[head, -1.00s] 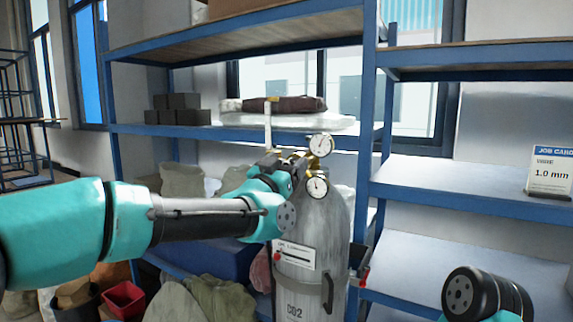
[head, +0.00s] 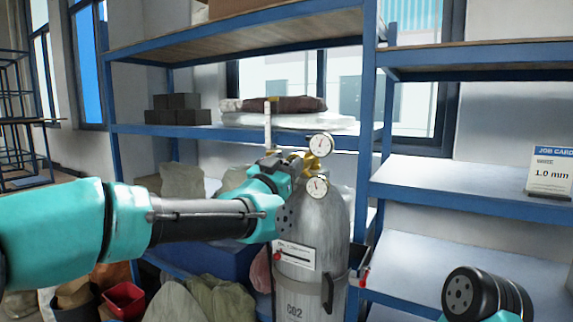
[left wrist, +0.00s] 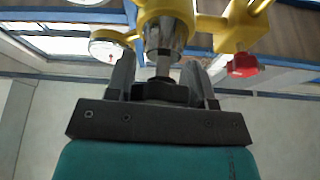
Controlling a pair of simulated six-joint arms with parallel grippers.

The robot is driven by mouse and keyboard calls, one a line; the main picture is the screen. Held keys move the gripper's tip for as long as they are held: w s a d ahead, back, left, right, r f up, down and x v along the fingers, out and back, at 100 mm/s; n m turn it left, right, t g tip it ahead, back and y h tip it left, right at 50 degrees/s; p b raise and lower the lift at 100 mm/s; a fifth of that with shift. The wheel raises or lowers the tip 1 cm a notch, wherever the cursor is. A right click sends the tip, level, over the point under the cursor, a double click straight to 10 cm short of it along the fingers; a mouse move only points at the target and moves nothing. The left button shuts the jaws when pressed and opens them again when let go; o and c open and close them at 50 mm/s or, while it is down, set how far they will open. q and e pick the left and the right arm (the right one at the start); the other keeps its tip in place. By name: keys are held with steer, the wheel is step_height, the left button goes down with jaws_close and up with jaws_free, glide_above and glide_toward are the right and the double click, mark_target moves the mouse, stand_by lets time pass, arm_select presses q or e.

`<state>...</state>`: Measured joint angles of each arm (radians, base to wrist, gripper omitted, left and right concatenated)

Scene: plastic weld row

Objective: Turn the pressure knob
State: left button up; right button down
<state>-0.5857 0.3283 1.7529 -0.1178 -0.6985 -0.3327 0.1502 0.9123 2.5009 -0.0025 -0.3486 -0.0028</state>
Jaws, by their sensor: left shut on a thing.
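The grey CO2 cylinder (head: 310,240) stands upright and carries a brass regulator (head: 312,163) with two round gauges, an upper one (head: 319,146) and a lower one (head: 317,187). My left gripper (head: 280,160) comes in from the left at the regulator. In the left wrist view my left gripper (left wrist: 163,75) has its two dark fingers on either side of the black pressure knob (left wrist: 165,92), which sits on a silver stem. It is shut on this knob. In the head view the knob is hidden behind the gripper. My right gripper is out of view.
Blue-framed shelves (head: 220,132) stand behind the cylinder. A job card (head: 550,172) reading 1.0 mm stands on the right shelf. A red valve part (left wrist: 242,66) shows beside the regulator. Sacks (head: 205,300) and a red bin (head: 124,297) lie below my left arm.

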arm_select(q)
steer(key=m+g+h, duration=0.1)
steer(key=m, duration=0.2)
steer(key=m+g+h, duration=0.1)
steer(key=m, duration=0.2)
steer(key=shift+s+d, duration=0.1)
steer(key=shift+d, duration=0.05)
steer(key=o, duration=0.9)
steer(key=v, duration=1.7)
steer(key=shift+a, duration=0.3)
